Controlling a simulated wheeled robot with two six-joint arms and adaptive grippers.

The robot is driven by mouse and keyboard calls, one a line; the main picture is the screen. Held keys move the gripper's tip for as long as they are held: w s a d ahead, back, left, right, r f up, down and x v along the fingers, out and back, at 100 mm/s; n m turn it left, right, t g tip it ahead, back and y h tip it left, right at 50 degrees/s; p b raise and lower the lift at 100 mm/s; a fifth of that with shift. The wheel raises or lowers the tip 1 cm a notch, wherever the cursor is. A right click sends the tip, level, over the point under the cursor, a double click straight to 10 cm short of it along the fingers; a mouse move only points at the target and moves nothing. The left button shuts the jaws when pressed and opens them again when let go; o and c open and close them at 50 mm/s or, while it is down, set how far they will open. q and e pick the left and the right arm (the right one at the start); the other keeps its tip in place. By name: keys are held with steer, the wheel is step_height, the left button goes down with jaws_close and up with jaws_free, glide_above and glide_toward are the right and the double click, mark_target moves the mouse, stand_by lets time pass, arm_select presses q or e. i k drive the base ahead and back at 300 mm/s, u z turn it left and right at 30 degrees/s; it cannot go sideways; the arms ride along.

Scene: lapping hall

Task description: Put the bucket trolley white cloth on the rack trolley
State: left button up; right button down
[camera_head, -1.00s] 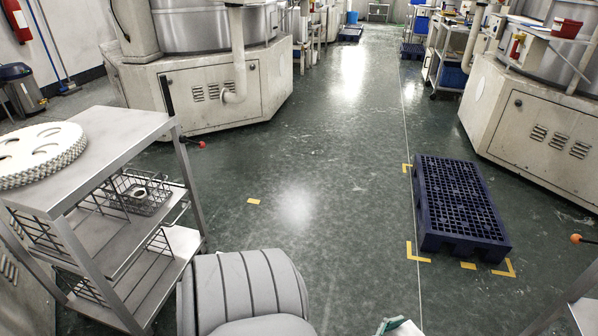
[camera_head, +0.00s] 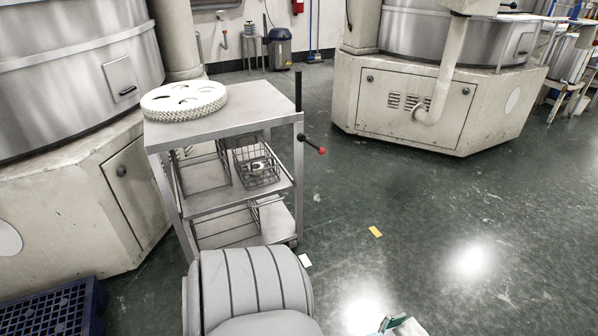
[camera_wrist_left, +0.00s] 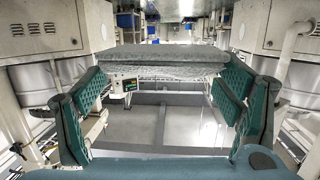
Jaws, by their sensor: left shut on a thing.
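The rack trolley (camera_head: 256,104) is a grey steel cart with a flat top and lower shelves, standing just ahead, left of centre in the head view. My left gripper (camera_wrist_left: 166,76) is shut on the white cloth (camera_wrist_left: 172,56), a folded, pale grey-looking slab between its teal fingers in the left wrist view. In the head view, a teal finger piece and a bit of white show at the bottom edge, right of my grey arm link; most of the gripper and cloth is cut off. The cloth is apart from the trolley. My right gripper is out of view.
A white round plate with holes (camera_head: 184,101) covers the left of the trolley's top; the right part is bare. Wire baskets (camera_head: 257,168) sit below. Machines stand left and behind; a blue pallet (camera_head: 55,310) lies lower left.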

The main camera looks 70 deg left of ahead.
mark_target(262, 106)
steer(key=u, duration=0.75)
steer(key=i, duration=2)
steer(key=u, duration=1.3)
